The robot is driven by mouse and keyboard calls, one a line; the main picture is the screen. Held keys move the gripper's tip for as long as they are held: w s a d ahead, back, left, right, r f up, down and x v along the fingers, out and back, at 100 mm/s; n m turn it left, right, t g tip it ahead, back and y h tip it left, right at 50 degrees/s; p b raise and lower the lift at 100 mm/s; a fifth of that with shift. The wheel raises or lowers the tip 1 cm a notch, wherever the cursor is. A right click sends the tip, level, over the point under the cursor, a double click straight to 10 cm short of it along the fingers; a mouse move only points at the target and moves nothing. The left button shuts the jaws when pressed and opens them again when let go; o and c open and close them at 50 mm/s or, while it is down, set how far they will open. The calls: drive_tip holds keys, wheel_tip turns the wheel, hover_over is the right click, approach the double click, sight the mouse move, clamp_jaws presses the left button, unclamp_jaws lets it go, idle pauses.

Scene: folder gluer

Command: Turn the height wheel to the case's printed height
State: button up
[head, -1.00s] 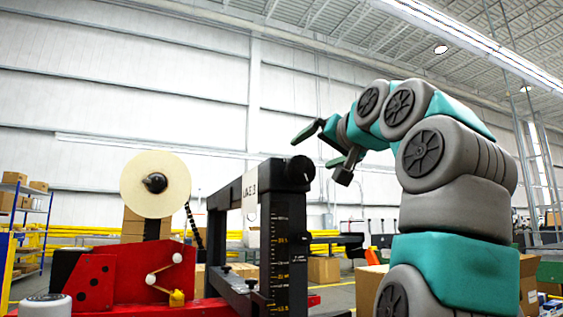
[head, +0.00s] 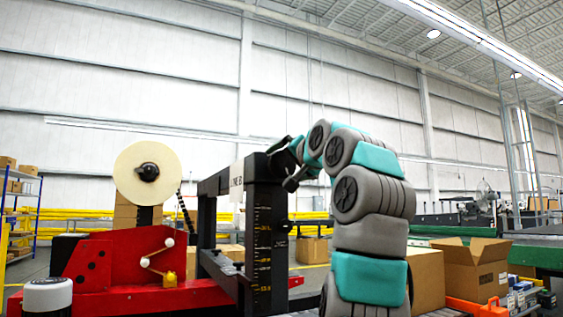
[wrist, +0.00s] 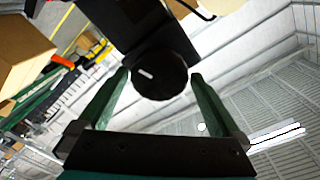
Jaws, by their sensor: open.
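The height wheel (wrist: 158,78) is a round black knob with a short white mark on its face, at the end of the machine's black top beam. My gripper (wrist: 152,92) is open, with one green finger on each side of the wheel; I cannot tell whether they touch it. In the head view my gripper (head: 287,166) is at the top of the black post, and the wheel is mostly hidden there. The post carries a height scale (head: 263,245) with yellow marks, too small to read. No printed height is legible on a case.
The red machine body (head: 125,268) with a cream tape roll (head: 147,173) stands left of the post. An open cardboard box (head: 476,270) and an orange tray (head: 475,307) are at right. Yellow rails run along the wall behind.

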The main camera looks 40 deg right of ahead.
drive_tip(key=shift+x, duration=1.25)
drive_tip(key=c, duration=1.1)
drive_tip(key=shift+f+n, duration=0.1)
drive_tip(key=shift+n, duration=0.3)
drive_tip(key=shift+a+n, duration=0.1)
drive_tip(key=shift+n, duration=0.6)
drive_tip(key=n, duration=0.2)
drive_tip(key=shift+n, duration=0.3)
drive_tip(key=n, duration=0.5)
drive_tip(key=shift+n, duration=0.3)
